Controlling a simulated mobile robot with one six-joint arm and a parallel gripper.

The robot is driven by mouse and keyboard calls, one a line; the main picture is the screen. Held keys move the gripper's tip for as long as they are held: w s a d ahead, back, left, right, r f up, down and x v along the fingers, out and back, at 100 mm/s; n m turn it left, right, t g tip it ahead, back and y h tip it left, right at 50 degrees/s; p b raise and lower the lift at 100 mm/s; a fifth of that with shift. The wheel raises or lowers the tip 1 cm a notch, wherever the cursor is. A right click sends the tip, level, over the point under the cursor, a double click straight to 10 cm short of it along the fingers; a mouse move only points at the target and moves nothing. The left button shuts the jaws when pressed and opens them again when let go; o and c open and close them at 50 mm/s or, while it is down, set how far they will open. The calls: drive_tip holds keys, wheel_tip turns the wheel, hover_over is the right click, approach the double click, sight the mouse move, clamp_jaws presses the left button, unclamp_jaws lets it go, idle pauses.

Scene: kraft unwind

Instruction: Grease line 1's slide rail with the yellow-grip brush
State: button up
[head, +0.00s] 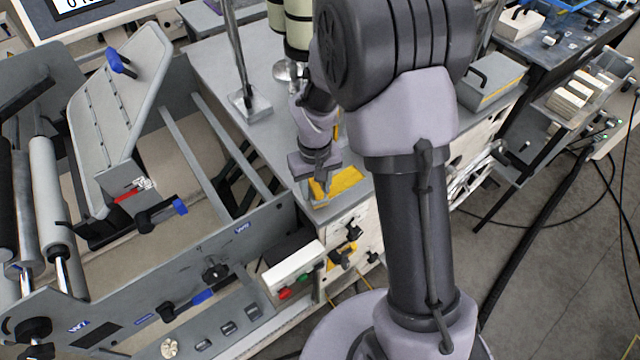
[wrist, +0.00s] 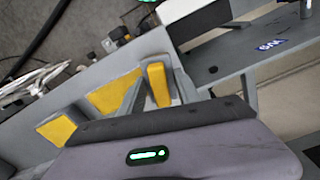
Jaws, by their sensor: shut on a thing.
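My gripper (head: 317,182) points down over the front corner of the grey cabinet top, right of the unwind machine. It is shut on a yellow block (wrist: 158,85), which looks like the grip of the yellow-grip brush. The brush's bristles are hidden. Flat yellow patches (wrist: 112,92) lie on the grey surface beside it, and yellow also shows by the gripper in the head view (head: 347,181). Two grey bars, one of them here (head: 238,146), cross the machine frame left of the gripper. I cannot tell which part is line 1's slide rail.
A white box with red and green buttons (head: 293,268) sits at the machine's front corner. A post on a square foot (head: 250,105) and pale cylinders (head: 292,25) stand on the cabinet behind the gripper. A grey box (head: 490,80) is to the right. Cables cross the floor.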

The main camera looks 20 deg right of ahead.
drive_tip(key=shift+r, duration=0.1)
wheel_tip(320, 180, up, 6)
drive_tip(key=p, duration=0.4)
wheel_tip(320, 180, up, 3)
drive_tip(key=p, duration=0.3)
idle(0.5)
